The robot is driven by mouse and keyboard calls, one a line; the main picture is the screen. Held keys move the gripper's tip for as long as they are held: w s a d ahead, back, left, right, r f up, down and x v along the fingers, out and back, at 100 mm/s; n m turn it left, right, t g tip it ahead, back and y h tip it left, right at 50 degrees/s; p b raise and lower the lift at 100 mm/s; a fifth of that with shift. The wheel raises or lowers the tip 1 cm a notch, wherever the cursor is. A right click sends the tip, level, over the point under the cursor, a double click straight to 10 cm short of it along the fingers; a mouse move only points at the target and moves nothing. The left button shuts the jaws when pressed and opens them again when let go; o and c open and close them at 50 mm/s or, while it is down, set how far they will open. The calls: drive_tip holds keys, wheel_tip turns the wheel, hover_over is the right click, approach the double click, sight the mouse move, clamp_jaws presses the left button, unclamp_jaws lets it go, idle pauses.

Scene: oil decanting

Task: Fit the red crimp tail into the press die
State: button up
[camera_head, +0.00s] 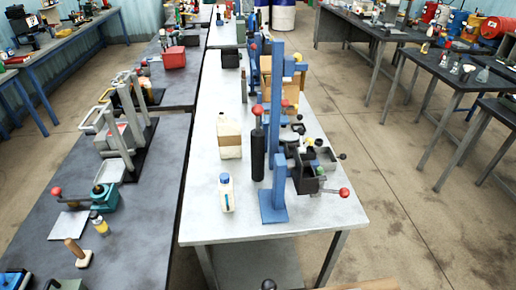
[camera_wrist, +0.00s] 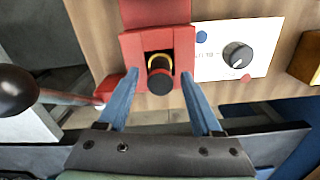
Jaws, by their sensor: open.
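In the wrist view, a red press block (camera_wrist: 130,48) is fixed on a wooden board. Its dark opening holds a short black round piece (camera_wrist: 160,82) with a yellow ring behind it. I cannot tell whether this piece belongs to the red crimp tail; no separate red tail can be made out. My gripper (camera_wrist: 159,76) is open, with one blue finger on each side of the opening. Nothing is held between the fingers. Whether the fingertips touch the red block is unclear. My gripper is not seen in the head view.
A lever with a dark round knob (camera_wrist: 18,90) sticks out on the left of the wrist view. A white panel with a black dial (camera_wrist: 237,55) is right of the red block. In the head view, a white-topped table (camera_head: 215,205) holds a blue stand (camera_head: 279,120) and bottles.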

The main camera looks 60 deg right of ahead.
wheel_tip(320, 180, up, 10)
drive_tip(key=shift+f+b, duration=0.1)
drive_tip(key=shift+b, duration=0.2)
drive_tip(key=w+r+m+t+h, duration=0.3)
drive_tip(key=w+r+t, duration=0.6)
drive_tip(key=w+r, duration=1.05)
drive_tip(key=w+a+r+t+h, duration=0.1)
drive_tip(key=w+a+r+t, duration=0.15)
drive_tip(key=r, duration=0.45)
drive_tip(key=w+a+r+t, duration=0.2)
drive_tip(key=w+r+t, duration=0.15)
drive_tip(key=r, duration=0.35)
drive_tip(key=s+a+r+m+t, duration=0.1)
drive_tip(key=a+r+t, duration=0.2)
drive_tip(key=r, duration=0.5)
drive_tip(key=a+r+t, duration=0.3)
drive_tip(key=r, duration=0.5)
drive_tip(key=s+a+r+m+t+y, duration=0.1)
drive_tip(key=s+a+r+t, duration=0.2)
drive_tip(key=s+r, duration=0.2)
drive_tip(key=s+a+r+t+y, duration=0.2)
drive_tip(key=s+a+r+t, duration=0.1)
drive_tip(key=r, duration=0.7)
drive_tip(key=shift+s+a+r+m+y, duration=0.15)
drive_tip(key=shift+s+a+m+y, duration=0.2)
drive_tip(key=shift+s+a, duration=0.45)
drive_tip(key=shift+s+d, duration=0.1)
drive_tip(key=shift+d, duration=0.05)
